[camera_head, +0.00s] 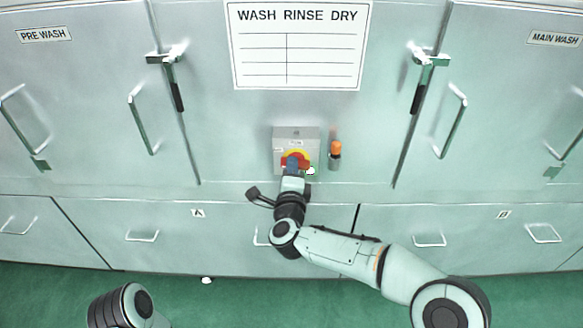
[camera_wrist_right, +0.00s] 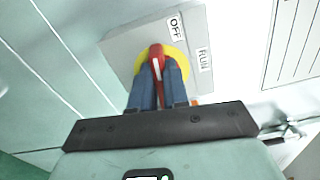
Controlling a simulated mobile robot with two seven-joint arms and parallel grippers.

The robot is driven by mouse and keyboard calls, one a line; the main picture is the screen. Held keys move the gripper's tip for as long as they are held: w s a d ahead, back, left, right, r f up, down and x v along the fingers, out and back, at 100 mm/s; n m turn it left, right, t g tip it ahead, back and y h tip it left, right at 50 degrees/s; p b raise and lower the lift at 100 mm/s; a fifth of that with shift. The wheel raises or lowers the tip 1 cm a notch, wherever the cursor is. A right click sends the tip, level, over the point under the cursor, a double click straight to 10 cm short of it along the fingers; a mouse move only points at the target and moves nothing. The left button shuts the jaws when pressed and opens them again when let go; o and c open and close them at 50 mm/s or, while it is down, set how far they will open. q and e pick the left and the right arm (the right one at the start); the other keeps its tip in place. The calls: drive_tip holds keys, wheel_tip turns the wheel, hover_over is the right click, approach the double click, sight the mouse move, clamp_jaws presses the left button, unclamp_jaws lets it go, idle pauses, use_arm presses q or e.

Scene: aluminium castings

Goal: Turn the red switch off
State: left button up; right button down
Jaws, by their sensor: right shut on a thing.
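The red switch (camera_head: 303,162) sits on a yellow disc on the front of a grey box (camera_head: 296,133) fixed to the machine wall. In the right wrist view the red handle (camera_wrist_right: 156,60) stands between the two blue fingers of my right gripper (camera_wrist_right: 158,80), which is shut on it. The label OFF (camera_wrist_right: 175,27) is above and right of the handle, and RUN (camera_wrist_right: 204,60) is to its right. In the head view my right gripper (camera_head: 292,165) covers part of the switch. My left gripper is out of view; only a dark arm part shows at bottom left.
An orange-topped fitting (camera_head: 335,150) is just right of the box. A WASH RINSE DRY sign (camera_head: 297,75) hangs above. Doors with handles and latches (camera_head: 427,60) flank the panel, with drawers below. The green floor (camera_head: 245,298) is mostly clear.

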drive_tip(key=shift+d+r+n, duration=0.1)
drive_tip(key=shift+n, duration=0.8)
drive_tip(key=c, duration=1.1)
unclamp_jaws()
drive_tip(key=shift+w, duration=0.1)
drive_tip(key=s+b, duration=0.1)
drive_tip(key=s, duration=1.2)
drive_tip(key=shift+s, duration=0.2)
drive_tip(key=shift+f, duration=0.2)
